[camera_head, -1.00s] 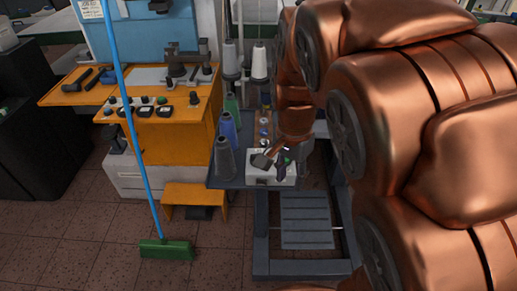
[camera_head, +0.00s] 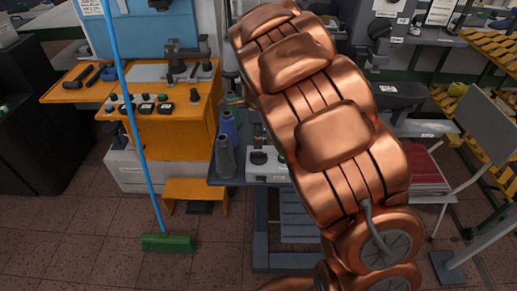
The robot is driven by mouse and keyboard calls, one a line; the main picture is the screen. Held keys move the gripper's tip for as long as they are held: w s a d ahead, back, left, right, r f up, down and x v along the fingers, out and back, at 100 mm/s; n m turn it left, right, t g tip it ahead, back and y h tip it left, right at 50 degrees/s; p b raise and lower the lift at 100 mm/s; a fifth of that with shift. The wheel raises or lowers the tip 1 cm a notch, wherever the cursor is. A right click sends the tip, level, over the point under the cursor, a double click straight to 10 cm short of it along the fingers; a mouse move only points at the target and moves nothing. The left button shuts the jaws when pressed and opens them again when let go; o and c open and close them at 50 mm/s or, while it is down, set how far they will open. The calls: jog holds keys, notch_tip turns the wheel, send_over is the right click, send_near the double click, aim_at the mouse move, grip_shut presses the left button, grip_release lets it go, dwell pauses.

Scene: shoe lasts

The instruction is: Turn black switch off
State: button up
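A small white control box (camera_head: 265,177) sits on the front of the grey machine table, left of my copper arm. A black switch (camera_head: 259,158) shows on its top; it is too small to tell which way it is set. A green button sits to its right, close to the arm's edge. My gripper (camera_head: 234,101) shows only as a small piece at the left edge of my arm, above and behind the box and apart from the switch. Its fingers are mostly hidden, so its opening cannot be told.
Grey and blue thread cones (camera_head: 226,158) stand just left of the box. An orange workbench (camera_head: 180,135) with a control panel is further left. A green broom (camera_head: 168,243) with a blue handle leans in front of it. A metal chair frame stands at the right.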

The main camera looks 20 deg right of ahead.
aim_at(258, 153)
jog(key=shift+f+p, duration=0.8)
jog(key=shift+f, duration=2.2)
jog(key=shift+c, duration=0.2)
grip_shut()
